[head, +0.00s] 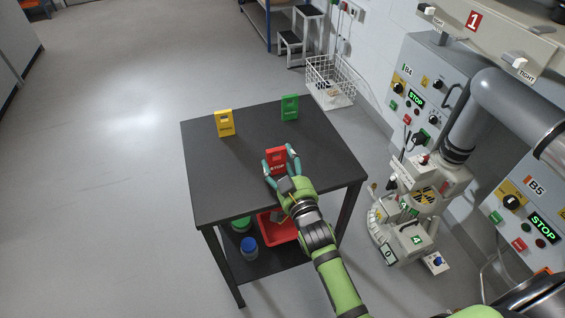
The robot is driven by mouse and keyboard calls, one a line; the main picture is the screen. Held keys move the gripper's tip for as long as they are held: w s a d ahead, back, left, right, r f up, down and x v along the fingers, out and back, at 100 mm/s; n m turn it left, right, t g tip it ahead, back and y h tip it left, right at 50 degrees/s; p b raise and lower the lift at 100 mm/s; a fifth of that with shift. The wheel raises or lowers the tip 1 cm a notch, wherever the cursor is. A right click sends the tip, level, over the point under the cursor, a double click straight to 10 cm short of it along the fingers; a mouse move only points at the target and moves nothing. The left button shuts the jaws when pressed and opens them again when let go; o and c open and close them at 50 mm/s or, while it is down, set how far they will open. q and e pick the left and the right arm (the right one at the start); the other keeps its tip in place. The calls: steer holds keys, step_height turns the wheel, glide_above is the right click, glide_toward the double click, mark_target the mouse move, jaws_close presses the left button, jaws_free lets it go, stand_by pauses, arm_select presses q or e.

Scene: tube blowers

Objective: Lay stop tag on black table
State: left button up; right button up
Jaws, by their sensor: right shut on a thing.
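The red stop tag (276,154) is in my right gripper (281,163), above the middle of the black table (230,168). The gripper is shut on the tag, with a finger on each side. White lettering shows on the tag's lower part, and the gripper hides some of its lower edge. I cannot tell whether the tag touches the table top. My left gripper is not in view.
A yellow tag (225,123) and a green tag (290,107) are toward the table's far side. A red bin (277,228) and a blue-lidded jar (249,247) are on the lower shelf. Grey machinery (410,208) is to the right. The table's left part is clear.

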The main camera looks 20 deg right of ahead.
steer(key=shift+f, duration=0.1)
steer(key=shift+f, duration=0.15)
steer(key=o, duration=0.7)
steer(key=shift+o, duration=0.2)
steer(key=shift+r, duration=0.3)
steer(key=s, duration=1.2)
steer(key=shift+d+b, duration=0.2)
steer(key=shift+b, duration=0.25)
